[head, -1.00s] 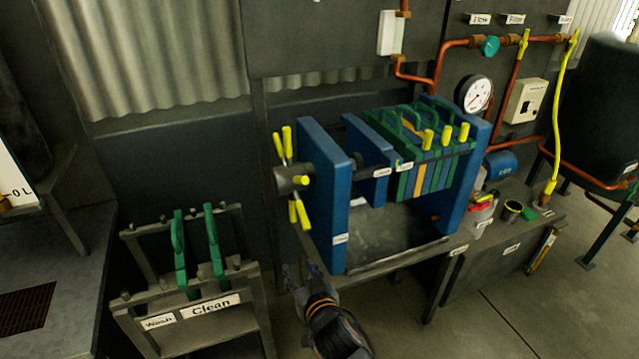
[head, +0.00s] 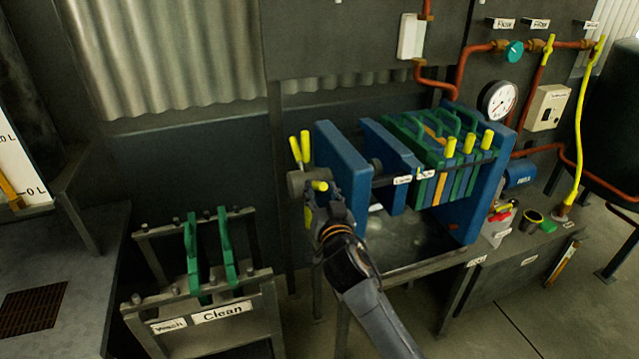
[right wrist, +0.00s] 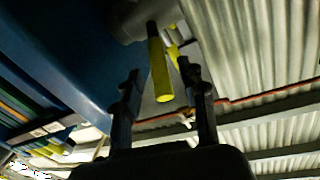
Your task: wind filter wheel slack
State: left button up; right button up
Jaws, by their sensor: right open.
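The filter wheel's grey hub (head: 297,182) sticks out on the left of the filter press's blue end plate (head: 342,170). Two yellow handles (head: 300,150) point up from it; another short one (head: 319,186) shows beside the hub. My right gripper (head: 312,208) is just below the hub, partly covering the lower handles. In the right wrist view its fingers (right wrist: 162,78) are open, with a yellow handle (right wrist: 160,65) hanging down from the hub in the gap between them. I cannot tell whether a finger touches it. My left gripper is not in view.
Green and blue filter plates (head: 440,155) stand packed at the right of the press. A metal rack (head: 245,295) with a "Clean" label holds two green plates at lower left. Copper pipes and a gauge (head: 498,101) are on the wall. Floor is clear in front.

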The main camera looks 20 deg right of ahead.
jog(key=shift+w+d, duration=0.1)
jog(key=shift+w, duration=1.1)
grip_shut()
